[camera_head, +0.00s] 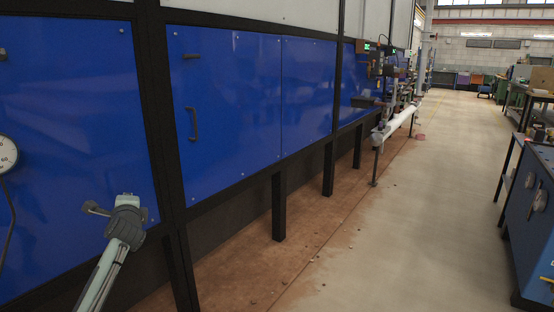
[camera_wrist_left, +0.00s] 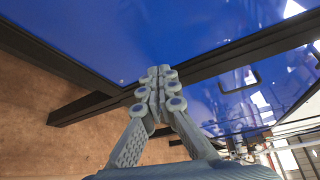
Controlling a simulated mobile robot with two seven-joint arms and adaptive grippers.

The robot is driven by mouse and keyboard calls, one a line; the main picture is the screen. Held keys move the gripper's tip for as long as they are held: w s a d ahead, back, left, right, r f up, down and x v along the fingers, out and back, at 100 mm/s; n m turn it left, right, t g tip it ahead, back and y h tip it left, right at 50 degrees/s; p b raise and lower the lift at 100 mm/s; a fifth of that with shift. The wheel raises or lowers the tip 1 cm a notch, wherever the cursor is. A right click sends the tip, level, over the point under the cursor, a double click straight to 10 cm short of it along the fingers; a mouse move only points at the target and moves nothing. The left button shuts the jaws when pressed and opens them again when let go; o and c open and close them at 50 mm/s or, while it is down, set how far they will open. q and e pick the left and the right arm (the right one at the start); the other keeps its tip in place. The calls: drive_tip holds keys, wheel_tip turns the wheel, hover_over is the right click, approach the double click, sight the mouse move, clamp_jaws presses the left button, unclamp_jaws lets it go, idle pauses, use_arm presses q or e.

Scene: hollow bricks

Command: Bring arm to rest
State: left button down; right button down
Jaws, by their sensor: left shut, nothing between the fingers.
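My left gripper (camera_wrist_left: 159,88) shows in the left wrist view, its grey fingers shut together with nothing between them. Its fingertips point at a blue panel (camera_wrist_left: 110,45) and a black frame bar; I cannot tell how far apart they are. My right gripper is in neither view.
A long row of blue panels (camera_head: 230,100) in black frames stands along the left, on black legs (camera_head: 278,208). A dark handle (camera_head: 192,124) sticks out of one panel. A blue cabinet (camera_head: 530,225) is at right. The concrete aisle (camera_head: 420,220) between is clear.

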use_arm(q)
drive_tip(key=a+f+g+y, duration=0.1)
drive_tip(key=a+f, duration=0.1)
drive_tip(key=a, duration=0.3)
drive_tip(key=d+f+n+g+h, duration=0.2)
drive_tip(key=d+f+n+h, duration=0.5)
drive_tip(key=n, duration=0.8)
drive_tip(key=s+d+f+m+g+y, duration=0.1)
drive_tip(key=s+d+f+g, duration=0.1)
drive_tip(key=s+f, duration=0.95)
drive_tip(key=s+d+f+g, duration=0.25)
drive_tip(key=s+f, duration=0.55)
drive_tip(key=f, duration=0.7)
drive_tip(key=s+d+f+g, duration=0.1)
drive_tip(key=s+f, duration=0.4)
drive_tip(key=s, duration=0.5)
drive_tip(key=s+d+f+g+h, duration=0.1)
drive_tip(key=s+f, duration=0.4)
drive_tip(key=s, duration=0.5)
drive_tip(key=s+d+f+g, duration=0.2)
drive_tip(key=s+d+f, duration=0.2)
drive_tip(key=s, duration=0.7)
drive_tip(key=shift+d+f+g, duration=0.3)
drive_tip(key=shift+f+g, duration=0.05)
drive_tip(key=shift+f, duration=0.5)
drive_tip(key=shift+w, duration=0.1)
